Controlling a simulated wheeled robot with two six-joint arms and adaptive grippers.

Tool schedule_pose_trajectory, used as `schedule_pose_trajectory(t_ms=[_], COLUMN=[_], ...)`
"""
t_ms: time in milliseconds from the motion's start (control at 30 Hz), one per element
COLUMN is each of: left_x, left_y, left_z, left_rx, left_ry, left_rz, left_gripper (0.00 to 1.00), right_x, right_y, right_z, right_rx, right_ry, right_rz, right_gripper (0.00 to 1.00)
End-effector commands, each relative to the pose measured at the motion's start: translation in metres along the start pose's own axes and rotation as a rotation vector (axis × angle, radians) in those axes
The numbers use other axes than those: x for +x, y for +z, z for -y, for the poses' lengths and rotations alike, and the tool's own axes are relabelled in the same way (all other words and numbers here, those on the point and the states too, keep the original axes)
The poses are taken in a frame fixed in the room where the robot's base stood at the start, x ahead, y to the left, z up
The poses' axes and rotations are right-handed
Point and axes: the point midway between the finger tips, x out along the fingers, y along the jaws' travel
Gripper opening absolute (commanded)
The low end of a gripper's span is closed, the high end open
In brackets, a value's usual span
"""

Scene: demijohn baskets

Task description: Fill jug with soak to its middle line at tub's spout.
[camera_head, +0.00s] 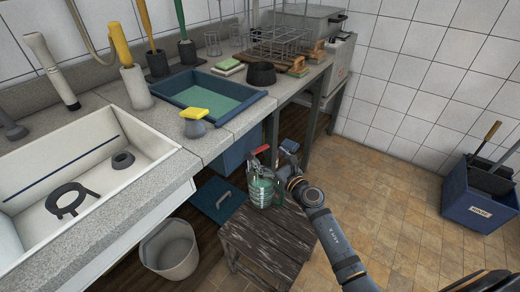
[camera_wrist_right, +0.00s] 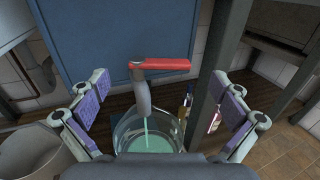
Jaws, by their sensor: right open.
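The clear glass jug (camera_head: 264,192) stands upright on the dark wooden stool (camera_head: 262,238), with green soak in its lower part. It also shows in the right wrist view (camera_wrist_right: 148,133), under the grey spout (camera_wrist_right: 141,92) of the blue tub (camera_wrist_right: 120,35). A thin green stream runs from the spout into the jug. The spout's red lever (camera_wrist_right: 160,65) points right. My right gripper (camera_head: 276,170) is open at the jug, its purple-padded fingers wide apart on either side in the wrist view. The jug's middle line cannot be made out. My left gripper is not in view.
A white sink (camera_head: 85,170) and a blue tray of green liquid (camera_head: 210,95) are on the counter above. A bin (camera_head: 170,250) stands on the floor left of the stool. A blue crate (camera_head: 480,195) stands at far right. The tiled floor between is clear.

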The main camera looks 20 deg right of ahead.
Motion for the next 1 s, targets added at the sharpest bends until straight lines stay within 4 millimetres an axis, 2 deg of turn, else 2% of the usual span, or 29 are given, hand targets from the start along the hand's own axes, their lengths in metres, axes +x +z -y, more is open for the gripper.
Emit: schedule_pose_trajectory(t_ms=[100,267,400,633,1000], left_x=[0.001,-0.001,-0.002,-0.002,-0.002], left_y=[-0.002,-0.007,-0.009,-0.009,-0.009], left_z=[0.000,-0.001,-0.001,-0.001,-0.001], left_rx=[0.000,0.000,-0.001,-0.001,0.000], left_ry=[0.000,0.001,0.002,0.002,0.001], left_rz=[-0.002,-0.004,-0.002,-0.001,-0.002], left_gripper=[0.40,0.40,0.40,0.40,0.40], right_x=[0.025,0.046,0.052,0.053,0.052], right_y=[0.000,-0.001,-0.001,-0.001,-0.001], right_z=[0.000,0.000,0.000,0.000,0.000], right_rx=[0.003,0.002,0.000,0.000,0.000], right_ry=[0.000,0.001,0.001,0.001,0.001], right_rz=[0.002,0.001,0.000,-0.001,-0.001], right_gripper=[1.00,1.00,1.00,0.99,0.48])
